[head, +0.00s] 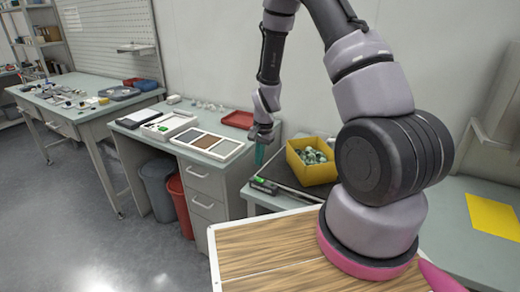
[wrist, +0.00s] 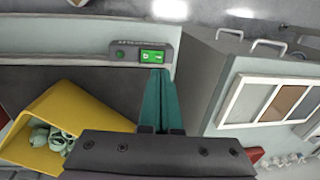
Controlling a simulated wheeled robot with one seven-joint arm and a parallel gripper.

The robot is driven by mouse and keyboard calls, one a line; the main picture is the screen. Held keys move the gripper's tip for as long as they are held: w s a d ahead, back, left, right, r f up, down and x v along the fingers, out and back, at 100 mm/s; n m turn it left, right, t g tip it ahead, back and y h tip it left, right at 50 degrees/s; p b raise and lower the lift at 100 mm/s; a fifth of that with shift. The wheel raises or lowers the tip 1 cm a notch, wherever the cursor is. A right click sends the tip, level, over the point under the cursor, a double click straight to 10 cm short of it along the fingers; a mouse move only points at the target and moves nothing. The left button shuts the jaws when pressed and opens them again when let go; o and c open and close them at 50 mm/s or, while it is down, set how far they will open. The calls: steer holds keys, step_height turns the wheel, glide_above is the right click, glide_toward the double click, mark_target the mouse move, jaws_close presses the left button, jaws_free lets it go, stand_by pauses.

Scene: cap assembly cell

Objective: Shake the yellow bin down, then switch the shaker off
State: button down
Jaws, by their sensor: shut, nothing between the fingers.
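The yellow bin (head: 295,172) stands on a dark flat plate (head: 285,182) on the bench and holds several pale greenish caps (head: 312,156). In the wrist view the bin (wrist: 85,95) is at the left, with its caps (wrist: 45,137). A grey control box (head: 263,186) sits at the plate's front left. In the wrist view the box (wrist: 122,45) shows a bright green switch (wrist: 153,56) and a small green lamp. My gripper (head: 259,160) is shut and empty, fingers down. In the wrist view its teal fingertips (wrist: 159,72) appear just beside the green switch; contact cannot be told.
A bench at the left holds a sectioned white tray (head: 210,143) and a red tray (head: 237,119). Grey and red waste bins (head: 179,205) stand below it. A yellow sheet (head: 492,217) lies on the right-hand table. Open floor lies at the front left.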

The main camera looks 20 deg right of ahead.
mark_target(257, 178)
steer(key=f, duration=0.6)
steer(key=shift+w+a+f, duration=0.1)
steer(key=shift+w+a, duration=0.15)
steer(key=shift+w, duration=0.05)
steer(key=shift+f, duration=0.15)
steer(key=shift+s+d, duration=0.1)
steer(key=shift+s, duration=0.05)
steer(key=shift+s+d+r, duration=0.2)
steer(key=shift+s+d, duration=0.2)
steer(key=shift+s, duration=0.05)
steer(key=shift+w+r, duration=0.15)
steer(key=shift+r, duration=0.35)
step_height(257, 178, up, 13)
steer(key=a, duration=0.1)
steer(key=shift+w, duration=0.45)
